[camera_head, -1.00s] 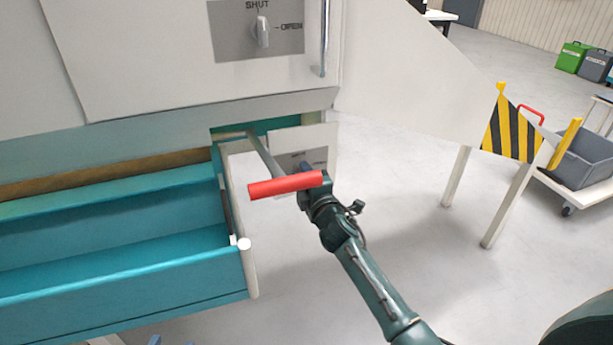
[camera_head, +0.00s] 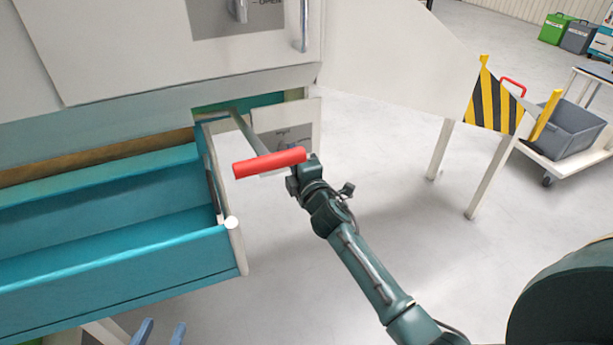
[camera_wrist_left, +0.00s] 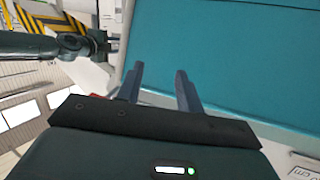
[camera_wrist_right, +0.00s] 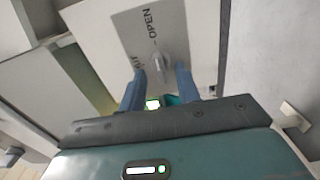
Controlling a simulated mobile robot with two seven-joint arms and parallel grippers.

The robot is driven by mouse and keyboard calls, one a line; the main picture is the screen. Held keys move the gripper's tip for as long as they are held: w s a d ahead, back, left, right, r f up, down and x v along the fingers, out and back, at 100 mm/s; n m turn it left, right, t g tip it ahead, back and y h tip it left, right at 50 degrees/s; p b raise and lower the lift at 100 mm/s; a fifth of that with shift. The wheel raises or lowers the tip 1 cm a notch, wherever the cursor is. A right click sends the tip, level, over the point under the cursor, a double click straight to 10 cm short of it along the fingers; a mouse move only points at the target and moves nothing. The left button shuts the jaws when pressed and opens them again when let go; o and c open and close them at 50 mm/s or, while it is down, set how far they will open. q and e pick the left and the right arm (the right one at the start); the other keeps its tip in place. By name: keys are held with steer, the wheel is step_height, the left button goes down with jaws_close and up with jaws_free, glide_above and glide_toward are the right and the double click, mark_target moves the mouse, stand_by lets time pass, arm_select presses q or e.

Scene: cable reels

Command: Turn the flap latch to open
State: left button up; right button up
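A grey plate (camera_head: 268,143) on a white flap panel (camera_head: 312,110) stands below the machine body, partly hidden by a red handle and my right arm. In the right wrist view a light latch knob (camera_wrist_right: 160,65) sits on this plate beside the word OPEN. My right gripper (camera_wrist_right: 160,75) faces the plate with its fingers apart, the knob showing between the fingertips; contact cannot be told. Which way the knob points is unclear. My left gripper (camera_head: 162,332) is open and empty at the bottom left, near the teal drawer; its fingers also show in the left wrist view (camera_wrist_left: 158,84).
A second knob (camera_head: 240,10) is on an upper plate (camera_head: 210,20). The red handle (camera_head: 269,163) on a grey rod crosses in front of the lower plate. The open teal drawer (camera_head: 110,265) fills the left. A striped guard (camera_head: 494,103) and cart stand right. Floor between is clear.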

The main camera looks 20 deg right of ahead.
arm_select(q)
steer(key=shift+s+a+g+y+p, duration=0.1)
steer(key=shift+s+g+y+p, duration=0.25)
steer(key=shift+g+p, duration=0.35)
arm_select(e)
steer(key=s, duration=1)
steer(key=shift+s+d, duration=0.2)
steer(key=shift+s, duration=0.15)
arm_select(q)
steer(key=shift+r, duration=0.15)
arm_select(e)
steer(key=shift+r, duration=0.1)
